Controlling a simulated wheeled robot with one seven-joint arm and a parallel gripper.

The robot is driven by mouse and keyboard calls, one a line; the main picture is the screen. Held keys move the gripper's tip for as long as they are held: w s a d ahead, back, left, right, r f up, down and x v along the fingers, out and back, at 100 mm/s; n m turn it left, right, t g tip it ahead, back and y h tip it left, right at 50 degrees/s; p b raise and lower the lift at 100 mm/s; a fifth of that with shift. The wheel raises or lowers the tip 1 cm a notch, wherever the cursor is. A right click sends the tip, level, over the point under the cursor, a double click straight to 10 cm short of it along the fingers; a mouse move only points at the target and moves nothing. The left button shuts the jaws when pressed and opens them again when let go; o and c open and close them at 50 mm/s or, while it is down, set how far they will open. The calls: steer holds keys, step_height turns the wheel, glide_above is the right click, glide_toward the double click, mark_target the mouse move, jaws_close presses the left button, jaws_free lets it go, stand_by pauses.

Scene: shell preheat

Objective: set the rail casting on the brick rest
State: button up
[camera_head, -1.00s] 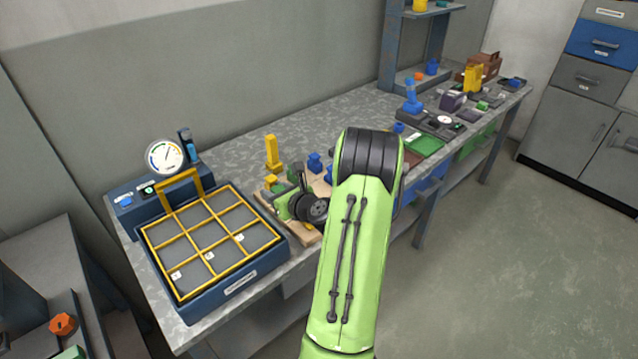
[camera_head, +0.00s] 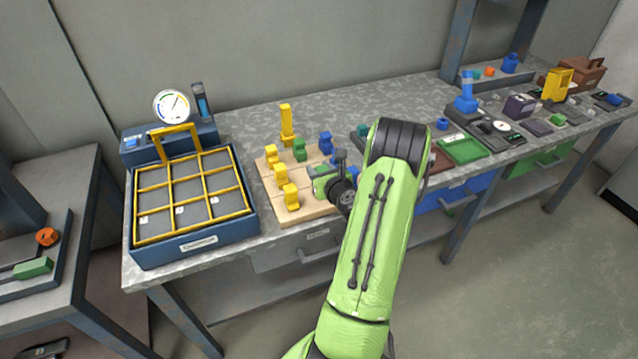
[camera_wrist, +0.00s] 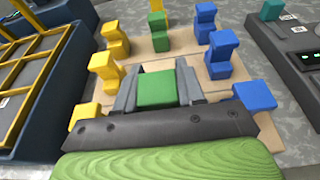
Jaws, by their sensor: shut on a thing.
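My gripper (camera_wrist: 157,92) is shut on a green block (camera_wrist: 157,89), which I take to be the rail casting; only its top shows clearly in the wrist view. A tan slabbed board (camera_head: 290,216), which looks like the brick rest, lies on the bench and also shows in the wrist view (camera_wrist: 187,45). Yellow pieces stand along its left side, blue ones along its right, and another green piece (camera_head: 300,149) in its far middle. The held block is over the middle of the board, between the yellow and blue rows. I cannot tell whether it touches the board.
A blue box with a yellow grid (camera_head: 190,190) and a round gauge (camera_head: 171,105) stands left of the board. A tall yellow piece (camera_head: 287,125) stands behind it. Trays and small devices fill the bench to the right. The bench's back middle is clear.

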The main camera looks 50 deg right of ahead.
step_height(320, 180, down, 3)
steer(key=shift+f+b, duration=0.15)
steer(key=shift+b, duration=0.4)
